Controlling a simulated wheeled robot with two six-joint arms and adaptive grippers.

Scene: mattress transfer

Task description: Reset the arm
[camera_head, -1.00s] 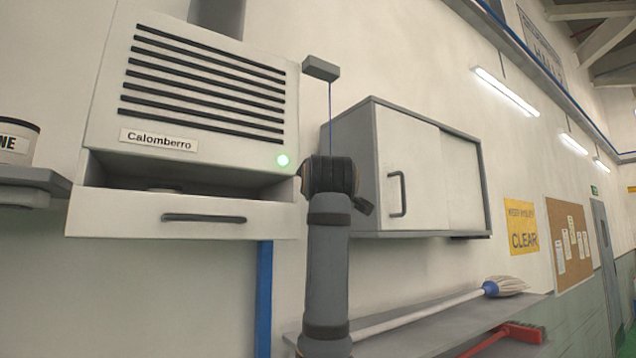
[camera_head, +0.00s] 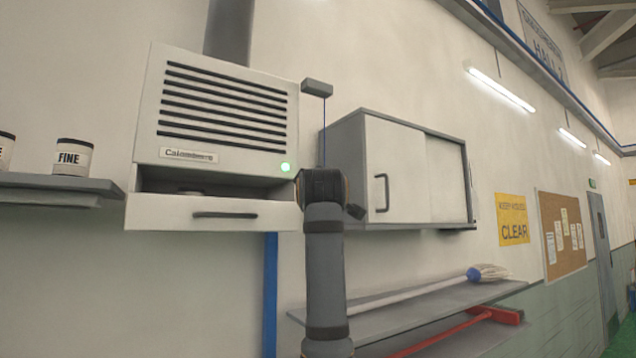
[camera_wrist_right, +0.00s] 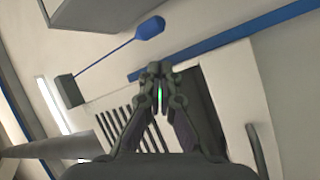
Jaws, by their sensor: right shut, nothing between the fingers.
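My right arm (camera_head: 324,265) rises up the middle of the head view, and its wrist stands in front of the gap between the white machine and the wall cabinet. The fingers cannot be made out there. In the right wrist view my right gripper (camera_wrist_right: 156,70) is shut and empty, its fingertips together. It points toward the white vented machine (camera_head: 222,80), whose green light (camera_head: 285,166) shows between the fingers. Whether the gripper touches anything cannot be told, but it looks clear. My left gripper is not in view.
A grey wall box (camera_head: 317,88) has a blue cord, with a blue pull (camera_wrist_right: 149,27) in the wrist view. A cabinet (camera_head: 400,170) hangs close right of my wrist. Below are shelves with a mop (camera_head: 485,272) and red tool (camera_head: 495,314). Cans (camera_head: 73,157) stand on the left shelf.

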